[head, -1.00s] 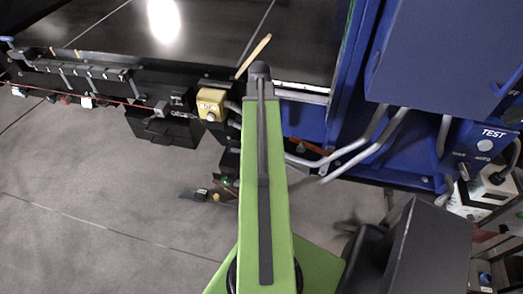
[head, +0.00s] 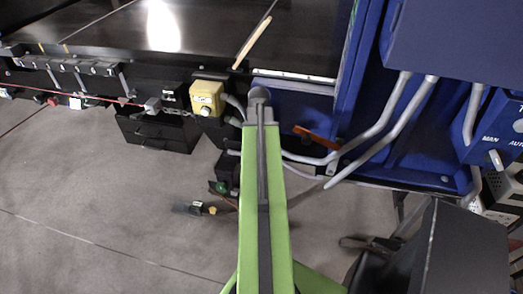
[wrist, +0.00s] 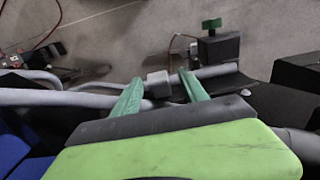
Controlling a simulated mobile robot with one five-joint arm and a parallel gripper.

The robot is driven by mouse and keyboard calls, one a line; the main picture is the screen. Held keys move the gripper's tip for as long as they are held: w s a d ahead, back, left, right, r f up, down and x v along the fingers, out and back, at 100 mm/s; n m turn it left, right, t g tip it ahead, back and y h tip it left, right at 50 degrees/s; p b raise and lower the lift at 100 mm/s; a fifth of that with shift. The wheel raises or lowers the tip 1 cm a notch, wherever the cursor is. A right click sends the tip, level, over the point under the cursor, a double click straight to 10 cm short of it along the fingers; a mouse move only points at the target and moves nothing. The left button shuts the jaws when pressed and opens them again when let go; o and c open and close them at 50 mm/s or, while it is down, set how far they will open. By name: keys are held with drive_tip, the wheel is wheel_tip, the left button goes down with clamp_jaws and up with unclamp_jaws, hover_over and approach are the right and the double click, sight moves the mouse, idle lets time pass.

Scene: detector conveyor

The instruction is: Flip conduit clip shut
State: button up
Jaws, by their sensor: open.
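Grey conduits (head: 385,120) run down the blue frame and bend left toward my arm in the head view. An orange-red flat piece (head: 316,137) sticks out beside them; I cannot tell whether it is the conduit clip. In the wrist view, my gripper (wrist: 160,76) is open, its two green fingers apart.
A yellow button box (head: 207,98) sits on the conveyor's edge left of my arm. A blue housing (head: 450,40) and a switch panel (head: 495,135) stand at the right. A dark block with a green knob (wrist: 212,45) is beyond the fingers. Open grey floor lies at lower left.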

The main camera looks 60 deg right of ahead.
drive_tip(key=c, duration=1.1)
clamp_jaws()
drive_tip(key=shift+w, duration=0.1)
